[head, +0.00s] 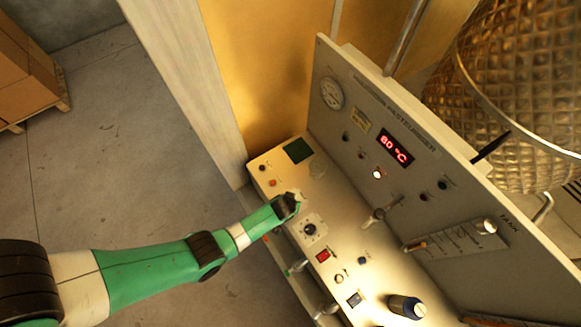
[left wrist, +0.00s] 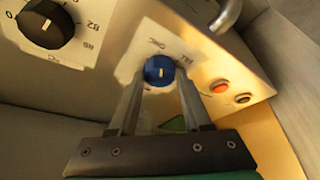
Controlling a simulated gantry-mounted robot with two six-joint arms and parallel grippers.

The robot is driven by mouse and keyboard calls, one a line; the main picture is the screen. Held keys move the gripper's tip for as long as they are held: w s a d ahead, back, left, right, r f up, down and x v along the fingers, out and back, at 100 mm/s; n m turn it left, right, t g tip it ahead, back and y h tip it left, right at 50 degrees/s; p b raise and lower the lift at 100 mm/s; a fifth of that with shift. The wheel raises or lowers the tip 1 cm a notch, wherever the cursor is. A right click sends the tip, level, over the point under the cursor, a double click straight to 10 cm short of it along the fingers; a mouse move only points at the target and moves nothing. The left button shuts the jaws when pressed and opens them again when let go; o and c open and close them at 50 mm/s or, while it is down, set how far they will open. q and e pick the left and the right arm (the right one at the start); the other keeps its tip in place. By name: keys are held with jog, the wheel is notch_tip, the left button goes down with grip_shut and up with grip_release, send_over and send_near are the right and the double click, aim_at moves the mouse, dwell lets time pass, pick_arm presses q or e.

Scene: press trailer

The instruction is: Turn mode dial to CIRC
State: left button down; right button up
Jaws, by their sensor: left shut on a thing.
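The blue dial (left wrist: 159,70) sits on a white label plate (left wrist: 185,48) on the console's sloped panel. It has a pale pointer line, and the lettering around it is too small to read surely. My left gripper (left wrist: 160,80) is shut on the blue dial, one finger on each side. In the head view my left gripper (head: 289,205) reaches the panel from the left and hides the dial. My right gripper is in neither view.
A black numbered dial (left wrist: 47,23) is close beside the gripped one, also seen in the head view (head: 310,229). Red (left wrist: 221,86) and dark (left wrist: 242,98) buttons lie on the other side. The upright panel's red display (head: 395,148) reads 80 °C.

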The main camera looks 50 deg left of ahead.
pick_arm(q)
jog(key=shift+n, duration=0.6)
jog(key=shift+c, duration=1.7)
grip_release()
